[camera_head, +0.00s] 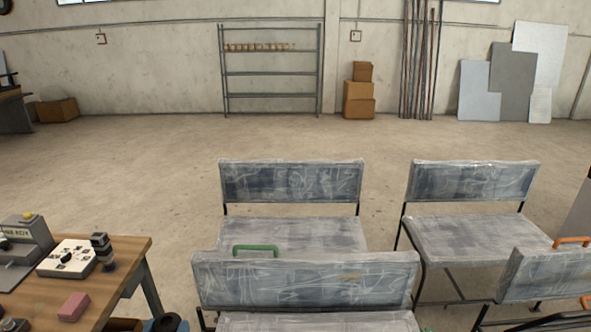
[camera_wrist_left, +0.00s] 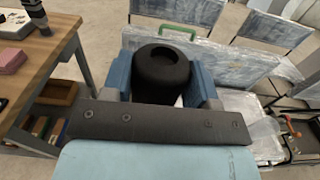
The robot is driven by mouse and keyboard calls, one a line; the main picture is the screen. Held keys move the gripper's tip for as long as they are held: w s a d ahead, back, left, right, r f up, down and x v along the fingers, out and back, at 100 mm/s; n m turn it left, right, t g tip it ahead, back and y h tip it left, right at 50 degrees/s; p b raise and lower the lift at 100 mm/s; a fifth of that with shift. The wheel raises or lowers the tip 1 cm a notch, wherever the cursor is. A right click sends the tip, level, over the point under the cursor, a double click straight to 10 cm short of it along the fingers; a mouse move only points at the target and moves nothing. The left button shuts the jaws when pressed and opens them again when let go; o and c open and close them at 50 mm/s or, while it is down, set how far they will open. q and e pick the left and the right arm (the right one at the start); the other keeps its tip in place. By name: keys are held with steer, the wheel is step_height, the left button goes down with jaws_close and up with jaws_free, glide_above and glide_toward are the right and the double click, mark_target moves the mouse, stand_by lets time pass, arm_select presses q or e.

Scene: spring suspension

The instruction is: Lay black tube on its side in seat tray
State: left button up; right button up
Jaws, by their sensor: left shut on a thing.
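The black tube (camera_wrist_left: 160,82) is in my left gripper (camera_wrist_left: 161,76), between its two blue fingers. It stands roughly upright, with its round open end facing the wrist camera. In the head view the tube (camera_head: 168,322) shows only in part at the bottom edge, right of the wooden table. My left gripper (camera_head: 154,326) is cut off there too. The front chair's plastic-wrapped seat (camera_head: 318,322) lies to the right of the tube, partly out of frame. I cannot make out a separate seat tray. My right gripper is not in view.
The front chair's backrest (camera_head: 305,280) carries a green handle (camera_head: 256,248). More wrapped chairs stand behind and right. The wooden table (camera_head: 110,262) at left holds a pink block (camera_head: 73,306), a white control box (camera_head: 68,259) and a dark stacked part (camera_head: 103,251).

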arm_select(q)
steer(key=f+b, duration=0.3)
steer(key=f, duration=0.1)
steer(key=f+b, duration=0.3)
steer(key=f, duration=0.1)
steer(key=f+b, duration=0.4)
steer(key=shift+a+f, duration=0.2)
steer(key=shift+a, duration=0.05)
steer(key=shift+r, duration=0.1)
